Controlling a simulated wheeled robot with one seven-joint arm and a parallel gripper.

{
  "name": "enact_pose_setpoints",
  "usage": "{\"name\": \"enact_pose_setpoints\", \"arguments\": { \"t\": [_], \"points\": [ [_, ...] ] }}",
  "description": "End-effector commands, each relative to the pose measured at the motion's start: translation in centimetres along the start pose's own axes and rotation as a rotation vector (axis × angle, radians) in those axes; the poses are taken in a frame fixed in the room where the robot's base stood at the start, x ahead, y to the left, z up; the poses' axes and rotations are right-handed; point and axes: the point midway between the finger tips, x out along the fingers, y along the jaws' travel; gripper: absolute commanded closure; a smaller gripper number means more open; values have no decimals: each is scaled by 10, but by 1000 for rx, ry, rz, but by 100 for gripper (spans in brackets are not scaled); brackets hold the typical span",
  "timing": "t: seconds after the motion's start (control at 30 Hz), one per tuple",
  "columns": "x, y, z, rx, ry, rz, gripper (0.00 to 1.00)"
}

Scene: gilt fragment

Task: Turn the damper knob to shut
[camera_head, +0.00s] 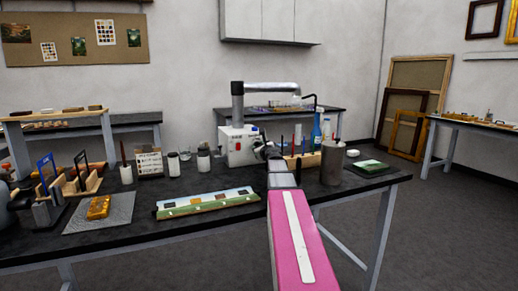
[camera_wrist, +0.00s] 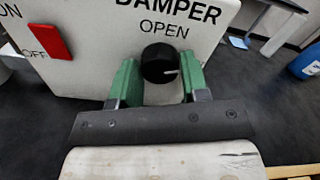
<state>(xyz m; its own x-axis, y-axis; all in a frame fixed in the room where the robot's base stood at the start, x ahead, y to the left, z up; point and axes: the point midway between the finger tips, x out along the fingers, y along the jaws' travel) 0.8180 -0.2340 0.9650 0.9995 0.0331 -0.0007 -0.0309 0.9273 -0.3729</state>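The damper knob (camera_wrist: 153,62) is round and black, on a white panel (camera_wrist: 90,65) in the wrist view. The words DAMPER and OPEN are printed above it. A small white mark on the knob points roughly right, away from OPEN. My gripper (camera_wrist: 160,72) has its green fingers on both sides of the knob, with no clear gap at either side, so it looks shut on it. The panel below the knob is partly hidden by the gripper. In the head view, the white box (camera_head: 236,148) with a duct stands on the bench, my arm reaching to it.
A red ON/OFF switch (camera_wrist: 48,41) sits left of the knob. On the black bench (camera_head: 135,243), a grey metal can (camera_head: 333,163) and a blue bottle (camera_head: 316,132) stand right of the box. A long painted strip (camera_head: 206,202) lies at the front. Several pots stand left.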

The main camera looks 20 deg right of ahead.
Motion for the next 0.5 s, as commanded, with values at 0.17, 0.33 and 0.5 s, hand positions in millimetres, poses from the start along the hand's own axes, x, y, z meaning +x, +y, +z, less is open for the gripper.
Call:
{"name": "enact_pose_setpoints", "arguments": {
  "t": [0.17,0.33,0.5],
  "points": [
    [0,0,0,0,0,0,85],
    [0,0,0,49,0,0,85],
    [0,0,0,202,-1,1,85]
  ]
}}
